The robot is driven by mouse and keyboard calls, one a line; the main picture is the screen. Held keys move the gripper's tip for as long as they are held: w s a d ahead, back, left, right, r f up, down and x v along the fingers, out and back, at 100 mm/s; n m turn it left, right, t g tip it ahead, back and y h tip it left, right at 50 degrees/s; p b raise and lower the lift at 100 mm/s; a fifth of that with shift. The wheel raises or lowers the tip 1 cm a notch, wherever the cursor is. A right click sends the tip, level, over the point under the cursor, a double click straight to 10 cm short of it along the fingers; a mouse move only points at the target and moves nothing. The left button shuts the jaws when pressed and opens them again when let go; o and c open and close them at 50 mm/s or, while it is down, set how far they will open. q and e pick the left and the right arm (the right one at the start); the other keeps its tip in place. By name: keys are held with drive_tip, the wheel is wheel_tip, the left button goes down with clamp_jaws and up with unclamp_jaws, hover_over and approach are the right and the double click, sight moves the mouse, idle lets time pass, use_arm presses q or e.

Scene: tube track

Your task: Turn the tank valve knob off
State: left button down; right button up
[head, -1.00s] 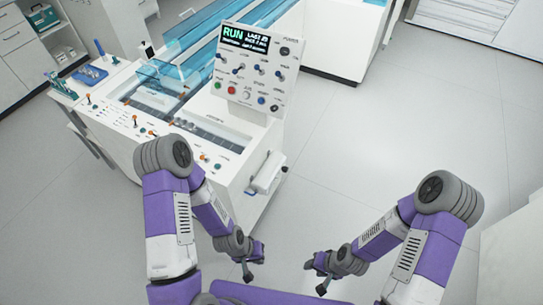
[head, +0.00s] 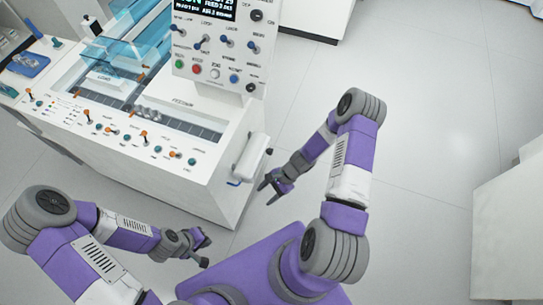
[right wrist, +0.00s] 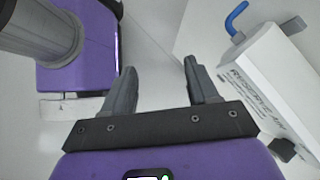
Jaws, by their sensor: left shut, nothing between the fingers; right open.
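The white reserve air tank (head: 249,160) is mounted on the right end wall of the white machine. In the right wrist view the tank (right wrist: 262,85) carries "RESERVE AIR" lettering, with a bent blue tube (right wrist: 235,20) at its far end. A small dark piece (right wrist: 284,149) at its near end may be the valve knob; its setting cannot be read. My right gripper (head: 268,190) is open and empty, just below and to the right of the tank, apart from it. My left gripper (head: 207,254) is shut and empty, low in front of the machine.
The machine's top (head: 195,150) carries several orange and teal knobs and switches. A control panel (head: 215,70) with buttons stands above the tank. The floor (head: 430,120) to the right is clear. A white cabinet (head: 510,225) stands at the right edge.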

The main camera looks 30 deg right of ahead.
drive_tip(key=w+d+f+m+t+y+b, duration=0.25)
drive_tip(key=w+d+m+t, duration=0.25)
drive_tip(key=w+d+m, duration=0.25)
drive_tip(key=m+t+h+b, duration=0.1)
drive_tip(key=m+t+h, duration=0.1)
drive_tip(key=m+t, duration=0.25)
approach(272, 152)
wheel_tip(272, 152, down, 2)
drive_tip(key=w, duration=0.2)
use_arm(q)
wheel_tip(272, 152, down, 7)
drive_tip(key=b, duration=0.2)
drive_tip(key=shift+r, duration=0.15)
use_arm(e)
drive_tip(key=shift+t, duration=0.25)
drive_tip(key=x, duration=0.7)
drive_tip(key=shift+s+a+f, duration=0.15)
drive_tip(key=shift+s+a, duration=0.15)
drive_tip(key=shift+a, duration=0.05)
drive_tip(key=shift+c, duration=0.4)
drive_tip(key=shift+n, duration=0.3)
drive_tip(key=c, duration=1)
